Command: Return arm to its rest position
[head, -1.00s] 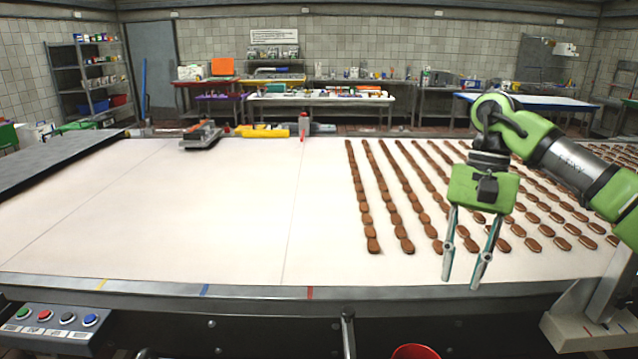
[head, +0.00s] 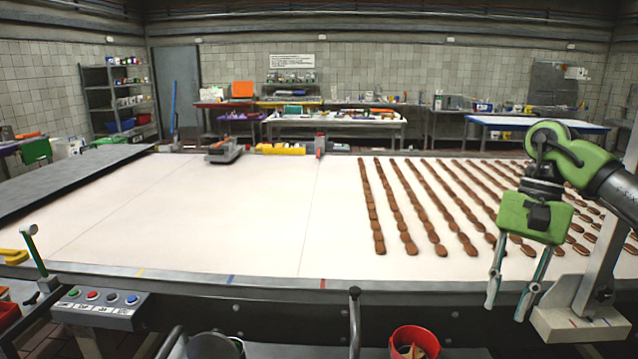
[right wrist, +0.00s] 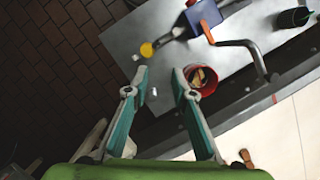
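My right arm comes in from the right in the head view. Its right gripper (head: 508,298) hangs with the fingers pointing down, spread apart and empty, over the front edge of the white table (head: 180,215). In the right wrist view the two fingers of the right gripper (right wrist: 160,82) are also apart with nothing held between them. Rows of brown cookies (head: 402,205) lie on the right part of the table, behind and left of the gripper. My left gripper does not show in either view.
A red bucket (head: 402,340) with tan pieces in it stands below the table's front edge; it also shows in the right wrist view (right wrist: 208,84). A button panel (head: 100,306) is at the front left. The table's left and middle are bare.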

